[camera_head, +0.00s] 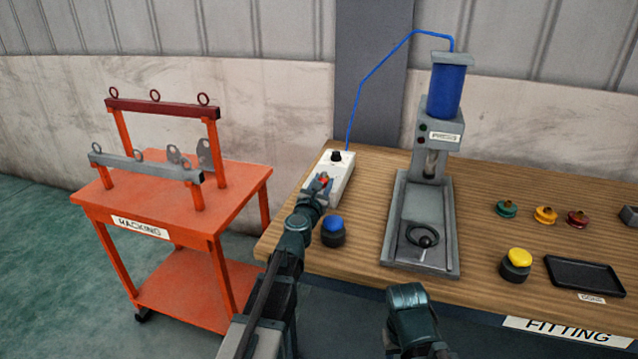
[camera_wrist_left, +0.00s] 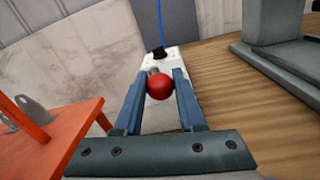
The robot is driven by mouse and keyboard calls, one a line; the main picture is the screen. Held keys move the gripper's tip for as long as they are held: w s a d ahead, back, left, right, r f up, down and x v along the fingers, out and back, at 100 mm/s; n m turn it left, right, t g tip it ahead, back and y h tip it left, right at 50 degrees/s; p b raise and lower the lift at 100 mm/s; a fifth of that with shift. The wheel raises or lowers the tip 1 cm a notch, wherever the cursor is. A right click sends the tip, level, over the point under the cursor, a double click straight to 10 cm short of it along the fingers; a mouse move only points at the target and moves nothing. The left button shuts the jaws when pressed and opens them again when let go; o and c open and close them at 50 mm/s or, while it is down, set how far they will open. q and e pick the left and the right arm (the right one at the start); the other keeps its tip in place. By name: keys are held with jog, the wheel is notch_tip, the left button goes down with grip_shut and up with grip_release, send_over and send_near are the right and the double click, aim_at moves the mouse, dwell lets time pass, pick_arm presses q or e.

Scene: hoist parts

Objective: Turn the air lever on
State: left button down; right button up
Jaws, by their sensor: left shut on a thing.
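The air lever has a red ball knob (camera_wrist_left: 160,86), which sits between the two fingers of my left gripper (camera_wrist_left: 158,92) in the left wrist view. The knob belongs to a white valve box (camera_head: 343,185) at the left end of the bench, with a black knob (camera_head: 336,157) at its far end. In the head view my left gripper (camera_head: 321,184) is over the box and shut on the red knob, mostly covering it. The lever's angle is hard to tell. My right arm shows at the bottom middle, but its fingertips are not clearly seen.
A blue hose (camera_head: 362,85) runs from the box to the press (camera_head: 422,205). A blue button (camera_head: 333,230) stands close right of my left arm. A yellow button (camera_head: 516,262) and black tray (camera_head: 585,275) are further right. An orange racking cart (camera_head: 235,200) stands left.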

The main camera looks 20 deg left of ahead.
pick_arm(q)
jog(key=shift+d+y, duration=0.1)
jog(key=shift+y, duration=0.2)
jog(key=c, duration=0.5)
grip_release()
jog(key=shift+s, duration=0.1)
